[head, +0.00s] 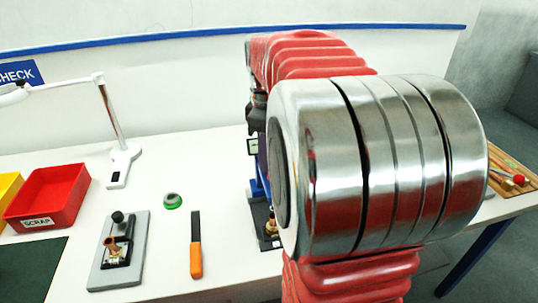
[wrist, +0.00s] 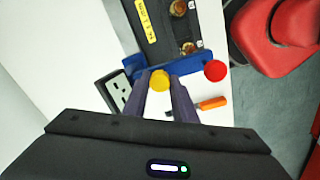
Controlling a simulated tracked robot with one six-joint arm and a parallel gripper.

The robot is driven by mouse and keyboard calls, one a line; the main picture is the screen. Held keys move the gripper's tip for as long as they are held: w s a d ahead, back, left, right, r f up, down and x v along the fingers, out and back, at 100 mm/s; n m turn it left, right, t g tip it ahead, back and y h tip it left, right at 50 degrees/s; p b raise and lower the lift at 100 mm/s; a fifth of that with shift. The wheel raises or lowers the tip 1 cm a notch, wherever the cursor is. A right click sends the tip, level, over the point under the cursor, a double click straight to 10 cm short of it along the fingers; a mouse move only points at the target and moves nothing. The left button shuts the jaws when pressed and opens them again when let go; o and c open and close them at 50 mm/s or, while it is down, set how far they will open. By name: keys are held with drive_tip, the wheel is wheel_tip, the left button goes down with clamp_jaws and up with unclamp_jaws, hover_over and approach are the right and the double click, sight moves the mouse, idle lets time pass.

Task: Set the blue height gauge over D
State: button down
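The blue height gauge (head: 262,175) is mostly hidden behind my arm in the head view. In the wrist view its blue body (wrist: 183,66) lies across the near end of a long dark plate (wrist: 158,36). A yellow knob (wrist: 160,80) is between the fingertips of my gripper (wrist: 160,84), which appear to touch it on both sides. A grey boxy unit with a pale face (wrist: 121,92) is beside the left finger. The plate carries brass fittings (wrist: 187,48) and small white labels too small to read, so I cannot tell which is D.
An orange-handled tool (head: 196,260) lies on the white table. A grey plate with a brass part (head: 118,250), a green-rimmed disc (head: 172,201), a red SCRAP bin (head: 50,196) and a lamp (head: 122,155) are to the left.

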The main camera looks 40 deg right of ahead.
drive_tip(key=c, duration=1.8)
unclamp_jaws()
drive_tip(key=shift+w+a, duration=0.2)
drive_tip(key=shift+a, duration=0.05)
drive_tip(key=o, duration=0.3)
drive_tip(key=shift+s+d, duration=0.1)
drive_tip(key=shift+s, duration=0.05)
drive_tip(key=shift+o, duration=0.2)
wheel_tip(320, 180, up, 14)
drive_tip(key=shift+f, duration=0.15)
